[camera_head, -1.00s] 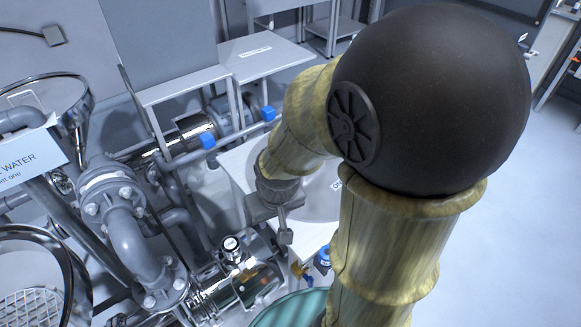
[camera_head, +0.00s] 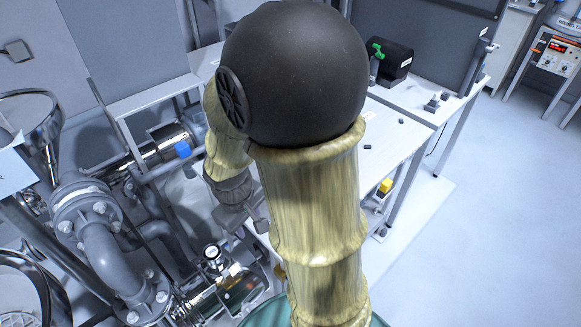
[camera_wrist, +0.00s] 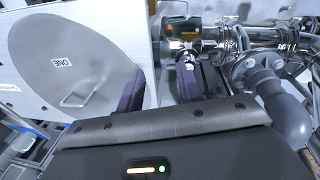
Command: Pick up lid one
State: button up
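Lid one (camera_wrist: 85,62) is a large round grey disc with a "ONE" label and a wire handle (camera_wrist: 85,93). It lies on a white surface at the left of the wrist view. In the head view it is hidden behind my arm. My gripper (camera_wrist: 160,78) has two dark purple fingers spread apart with nothing between them. The left finger is next to the lid's edge in the picture; I cannot tell whether it touches. In the head view my gripper (camera_head: 247,214) is partly hidden beside my arm, above the bench edge.
Grey flanged pipes (camera_head: 108,240) and a shiny metal pump (camera_head: 222,290) stand close on the left. A white bench (camera_head: 390,150) lies behind my arm, with a black device (camera_head: 391,60) at the back. Open floor (camera_head: 490,220) is at the right.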

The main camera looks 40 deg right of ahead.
jog(key=w+d+n+t+h, duration=0.1)
jog(key=w+d+n+h, duration=0.4)
jog(key=w+n, duration=0.3)
jog(key=w+d+f+n+h, duration=0.1)
jog(key=w+d+n+h, duration=0.4)
jog(key=w+n+h, duration=0.2)
jog(key=shift+w+d+f+n+t+p, duration=0.25)
jog(key=shift+w+n+t+p, duration=0.15)
jog(key=shift+w+n, duration=0.6)
jog(key=x, duration=1.1)
jog(key=shift+d+p, duration=0.25)
jog(key=shift+p, duration=0.1)
jog(key=shift+w+d+f, duration=0.1)
jog(key=shift+d+f, duration=0.1)
jog(key=shift+d, duration=0.1)
jog(key=x, duration=0.2)
jog(key=p+x, duration=0.1)
jog(key=x, duration=0.2)
jog(key=shift+f, duration=0.4)
